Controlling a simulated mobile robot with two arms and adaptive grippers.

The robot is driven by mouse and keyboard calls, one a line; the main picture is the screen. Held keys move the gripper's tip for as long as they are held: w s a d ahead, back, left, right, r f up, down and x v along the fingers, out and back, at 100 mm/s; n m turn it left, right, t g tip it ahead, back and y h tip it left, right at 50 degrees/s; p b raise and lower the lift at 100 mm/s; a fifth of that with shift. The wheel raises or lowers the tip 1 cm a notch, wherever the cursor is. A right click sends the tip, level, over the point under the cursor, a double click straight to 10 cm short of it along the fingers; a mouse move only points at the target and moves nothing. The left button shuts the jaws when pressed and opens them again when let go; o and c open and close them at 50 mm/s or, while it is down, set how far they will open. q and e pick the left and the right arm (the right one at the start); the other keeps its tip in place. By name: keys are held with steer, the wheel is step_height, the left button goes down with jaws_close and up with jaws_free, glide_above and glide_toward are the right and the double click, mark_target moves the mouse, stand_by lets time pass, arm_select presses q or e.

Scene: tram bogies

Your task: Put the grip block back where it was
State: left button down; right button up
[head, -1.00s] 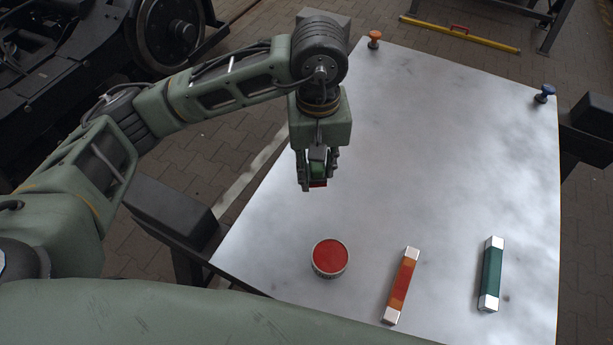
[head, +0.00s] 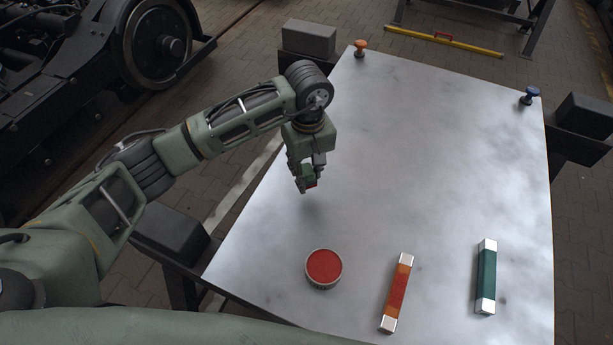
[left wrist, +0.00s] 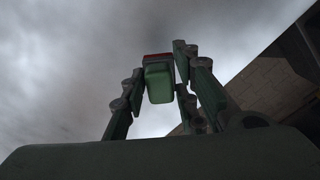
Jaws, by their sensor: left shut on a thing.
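My left gripper (head: 306,182) is over the left part of the metal table (head: 430,170), shut on a small block with a green body and a red end. I take this to be the grip block (head: 309,173). In the left wrist view the block (left wrist: 158,84) sits between the fingers, green side toward the camera and red part beyond. The block is above the table; its exact height is hard to judge. The fingers partly hide it in the head view. My right gripper is not in view.
On the table's near side are a round tin with a red top (head: 323,267), an orange bar with silver ends (head: 397,292) and a green bar with silver ends (head: 486,278). Orange (head: 360,48) and blue (head: 530,95) knobs stand at the far corners. The table's middle is clear.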

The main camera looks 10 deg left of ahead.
mark_target(307, 181)
arm_select(q)
steer(key=shift+w+a+f, duration=0.1)
steer(key=shift+a+f, duration=0.05)
steer(key=shift+f, duration=0.05)
step_height(307, 181, down, 3)
steer(key=shift+f+p, duration=0.15)
steer(key=shift+p, duration=0.5)
steer(key=shift+f, duration=0.2)
steer(key=shift+f, duration=0.1)
steer(key=shift+f, duration=0.15)
steer(key=c, duration=1.4)
jaws_free()
